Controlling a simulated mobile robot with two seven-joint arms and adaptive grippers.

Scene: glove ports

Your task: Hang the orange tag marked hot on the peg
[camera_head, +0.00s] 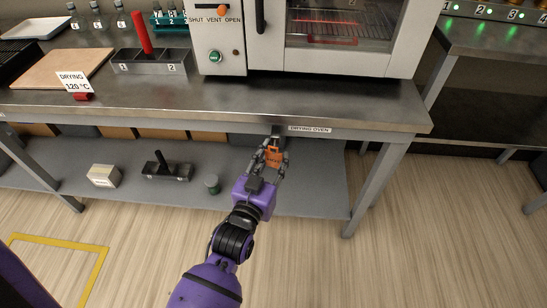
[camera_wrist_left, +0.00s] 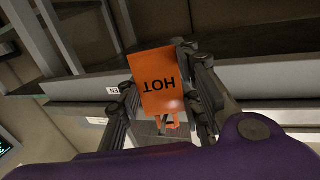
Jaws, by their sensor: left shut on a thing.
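The orange tag (camera_head: 273,158) marked HOT is in my left gripper (camera_head: 273,149), in front of the bench's front edge and just below it. In the left wrist view the tag (camera_wrist_left: 154,75) fills the middle, its lettering upside down, with the dark fingers of my left gripper (camera_wrist_left: 160,100) on either side. The gripper is shut on the tag. A small grey piece, perhaps the peg (camera_head: 277,131), shows at the bench edge just above the tag, left of the DRYING OVEN label (camera_head: 310,129). I cannot tell whether they touch. My right gripper is not in view.
The drying oven (camera_head: 348,58) stands on the steel bench (camera_head: 210,98) above. A lower shelf (camera_head: 315,185) holds a small box (camera_head: 104,175), a dark tray (camera_head: 167,171) and a small jar (camera_head: 212,184). A bench leg (camera_head: 372,190) stands right of my arm. The floor is clear in front.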

